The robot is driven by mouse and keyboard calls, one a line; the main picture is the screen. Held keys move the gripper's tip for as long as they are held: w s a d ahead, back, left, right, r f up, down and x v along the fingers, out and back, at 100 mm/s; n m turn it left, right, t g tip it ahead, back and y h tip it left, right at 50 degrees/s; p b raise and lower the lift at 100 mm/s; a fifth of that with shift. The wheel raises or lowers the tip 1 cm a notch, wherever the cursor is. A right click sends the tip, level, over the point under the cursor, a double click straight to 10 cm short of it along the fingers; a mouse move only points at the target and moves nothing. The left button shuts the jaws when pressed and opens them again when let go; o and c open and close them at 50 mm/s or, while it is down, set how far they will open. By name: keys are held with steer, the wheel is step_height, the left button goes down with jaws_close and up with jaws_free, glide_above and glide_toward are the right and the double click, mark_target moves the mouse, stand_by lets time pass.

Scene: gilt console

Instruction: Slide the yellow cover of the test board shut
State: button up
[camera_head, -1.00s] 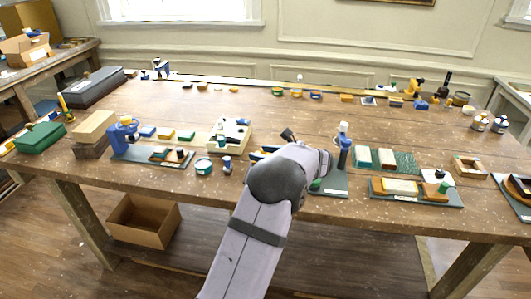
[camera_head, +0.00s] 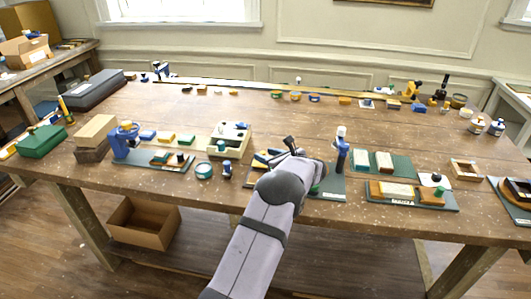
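My gripper (camera_head: 289,146) is dark and small, at the end of my pale arm, over the middle of the workbench. Its fingers are too small to tell whether they are open or shut. A yellow piece (camera_head: 259,160) with dark and blue parts shows just left of my wrist. It may be the yellow cover of the test board, but my arm hides much of it. A green board (camera_head: 334,188) with a blue upright clamp shows right of my wrist, also partly hidden. I cannot tell which of these is the test board, or how far its cover is open.
A cream box (camera_head: 216,153) stands left of my gripper, with a teal round tin (camera_head: 204,171) in front. Green boards with blocks (camera_head: 381,162) lie to the right. The bench (camera_head: 330,125) is mostly clear behind my gripper.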

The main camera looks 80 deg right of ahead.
steer(key=shift+w+d+f, duration=0.2)
steer(key=shift+w+d, duration=0.05)
steer(key=shift+w, duration=0.05)
jaws_close()
steer(key=shift+a, duration=0.1)
steer(key=a+b, duration=0.3)
steer(key=a, duration=0.5)
steer(key=shift+a, duration=0.2)
steer(key=shift+f, duration=0.1)
steer(key=shift+a, duration=0.1)
